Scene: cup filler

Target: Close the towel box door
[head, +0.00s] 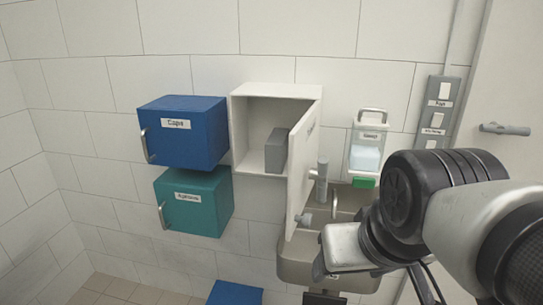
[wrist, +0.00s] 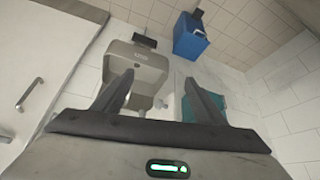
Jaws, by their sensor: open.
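The white towel box (head: 277,92) hangs on the tiled wall, its front open, with a grey block (head: 276,150) inside. Its white door (head: 303,170) stands swung out on the right side, seen nearly edge-on, with a label too slanted to read. In the wrist view my gripper (wrist: 158,78) is open, fingers apart. A small pale part shows between them; I cannot tell whether it is the door.
A closed blue box (head: 175,140) and a teal box (head: 193,205) hang to the left. A grey sink (head: 293,270) with a tap (head: 321,180) lies beneath the door. A dispenser (head: 367,150) hangs right. A blue bin (wrist: 190,37) stands low down.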

